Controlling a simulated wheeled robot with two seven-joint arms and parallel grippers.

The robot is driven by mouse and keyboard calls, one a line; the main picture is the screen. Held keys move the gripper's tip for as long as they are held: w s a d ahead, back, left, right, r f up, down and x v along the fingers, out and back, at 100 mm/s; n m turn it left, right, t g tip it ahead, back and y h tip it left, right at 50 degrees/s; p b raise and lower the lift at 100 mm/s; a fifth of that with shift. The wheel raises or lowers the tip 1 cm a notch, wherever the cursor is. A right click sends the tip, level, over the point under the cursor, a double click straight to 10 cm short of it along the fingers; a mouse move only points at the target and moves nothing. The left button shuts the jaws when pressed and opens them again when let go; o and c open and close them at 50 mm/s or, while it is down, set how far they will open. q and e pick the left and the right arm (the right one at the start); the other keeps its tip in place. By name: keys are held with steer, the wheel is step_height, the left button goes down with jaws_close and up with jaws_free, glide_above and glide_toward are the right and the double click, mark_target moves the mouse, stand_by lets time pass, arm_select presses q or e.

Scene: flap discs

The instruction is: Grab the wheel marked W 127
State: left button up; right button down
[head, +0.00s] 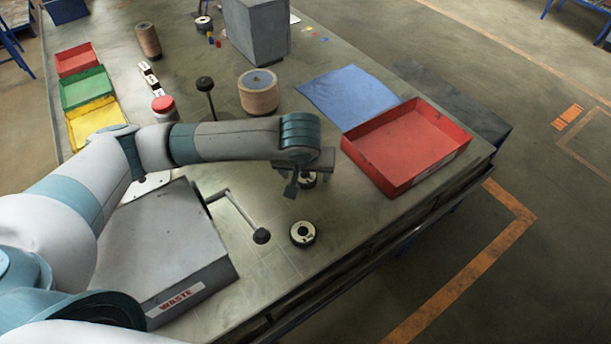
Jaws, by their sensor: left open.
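One dark flap disc with a pale centre (302,234) lies flat on the grey workbench (345,222), toward its front edge. A second disc (308,182) lies farther back, partly hidden by my left gripper (303,180). A third small round disc-like piece (203,22) lies at the far end of the bench. I cannot read any marking, so I cannot tell which wheel is W 127. My left gripper is open, with its fingers low over the second disc; contact cannot be told. My right gripper is out of view.
A red tray (407,147) and blue cloth (350,96) lie right of the gripper. The grey WASTE box (165,245) and a dark-knobbed lever (262,236) are at left. A spool (258,92) and grey block (257,32) stand behind. Bench between front disc and tray is clear.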

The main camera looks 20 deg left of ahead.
mark_target(315, 179)
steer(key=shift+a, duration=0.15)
arm_select(q)
steer(key=c, duration=1.2)
steer(key=shift+r, duration=0.1)
